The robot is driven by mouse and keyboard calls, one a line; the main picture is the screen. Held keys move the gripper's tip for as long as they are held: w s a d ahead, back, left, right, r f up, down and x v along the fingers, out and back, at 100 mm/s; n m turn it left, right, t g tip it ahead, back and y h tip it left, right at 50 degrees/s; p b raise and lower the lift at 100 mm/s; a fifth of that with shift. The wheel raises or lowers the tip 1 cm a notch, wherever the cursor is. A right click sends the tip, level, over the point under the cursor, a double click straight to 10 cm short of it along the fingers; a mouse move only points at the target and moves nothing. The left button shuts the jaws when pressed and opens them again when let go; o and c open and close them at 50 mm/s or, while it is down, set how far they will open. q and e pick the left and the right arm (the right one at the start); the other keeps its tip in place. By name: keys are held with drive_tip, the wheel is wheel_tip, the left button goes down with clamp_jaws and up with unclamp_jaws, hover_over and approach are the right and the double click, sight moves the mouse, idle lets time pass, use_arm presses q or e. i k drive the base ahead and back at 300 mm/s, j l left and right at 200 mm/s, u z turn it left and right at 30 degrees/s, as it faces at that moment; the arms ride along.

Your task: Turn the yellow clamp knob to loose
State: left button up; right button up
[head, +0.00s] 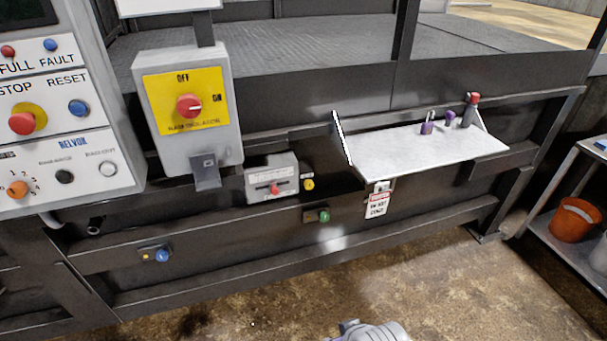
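A small round yellow knob (308,184) sits on the dark machine front, just right of a grey box with a red lever. It is too small in the picture to read its setting or any marks. Nothing touches it and no arm is near it. Neither of my grippers can be made out in the head view. Only a grey-white part of my own body shows at the bottom edge.
The grey lever box (272,180) is left of the knob. A green knob (323,215) is below, a blue knob (162,255) lower left. A white shelf (430,150) juts out at right. A red rotary switch (189,106) is upper left. The floor (400,275) in front is clear.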

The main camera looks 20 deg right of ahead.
sight(309, 185)
drive_tip(key=z, duration=1.15)
drive_tip(key=i+z, duration=0.5)
drive_tip(key=k, duration=0.1)
